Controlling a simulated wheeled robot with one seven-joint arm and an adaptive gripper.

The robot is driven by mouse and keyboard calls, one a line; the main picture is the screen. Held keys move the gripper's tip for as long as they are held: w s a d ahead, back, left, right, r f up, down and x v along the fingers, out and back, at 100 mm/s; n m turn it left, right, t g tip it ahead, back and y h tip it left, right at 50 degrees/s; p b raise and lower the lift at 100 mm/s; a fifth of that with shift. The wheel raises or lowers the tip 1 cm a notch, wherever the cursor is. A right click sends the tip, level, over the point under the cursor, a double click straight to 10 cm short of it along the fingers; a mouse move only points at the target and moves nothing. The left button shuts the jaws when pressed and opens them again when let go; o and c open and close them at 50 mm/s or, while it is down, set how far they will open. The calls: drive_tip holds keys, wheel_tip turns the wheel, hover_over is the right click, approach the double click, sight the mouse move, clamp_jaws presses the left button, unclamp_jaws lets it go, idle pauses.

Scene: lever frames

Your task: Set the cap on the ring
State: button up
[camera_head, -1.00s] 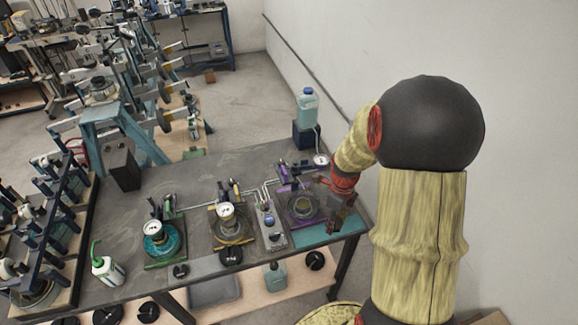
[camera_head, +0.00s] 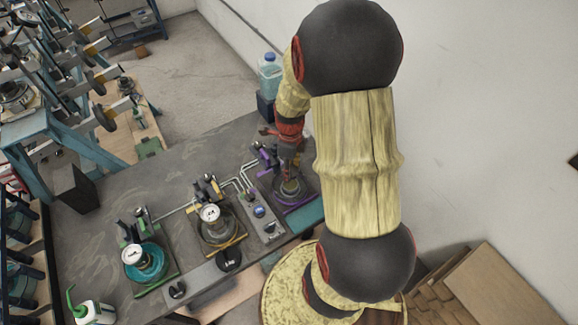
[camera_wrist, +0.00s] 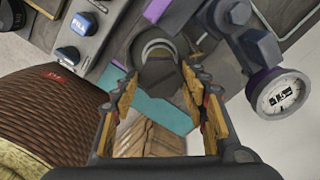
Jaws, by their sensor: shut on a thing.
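My gripper (camera_wrist: 160,80) points down with a dark grey piece (camera_wrist: 161,73), seemingly the cap, between its orange-padded fingers in the wrist view. Beyond it a round pale-rimmed part (camera_wrist: 158,47), likely the ring, shows partly and is mostly covered by the held piece. I cannot tell whether the two touch. In the head view my gripper (camera_head: 289,160) is over the purple-framed station (camera_head: 298,202) at the bench's right end. There the cap is too small and too covered to make out.
A white dial gauge (camera_wrist: 282,96) sits close to the right of my fingers. A control box with a blue knob (camera_head: 258,211) stands left of the station. Two stations with gauges, yellow (camera_head: 217,225) and teal (camera_head: 146,262), stand farther left. A blue bottle (camera_head: 269,75) stands behind.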

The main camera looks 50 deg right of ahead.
sight(290, 184)
drive_tip(key=shift+f+b, duration=2)
drive_tip(key=shift+f, duration=1.15)
drive_tip(key=shift+f, duration=0.15)
drive_tip(key=o, duration=1.5)
wheel_tip(290, 184, up, 12)
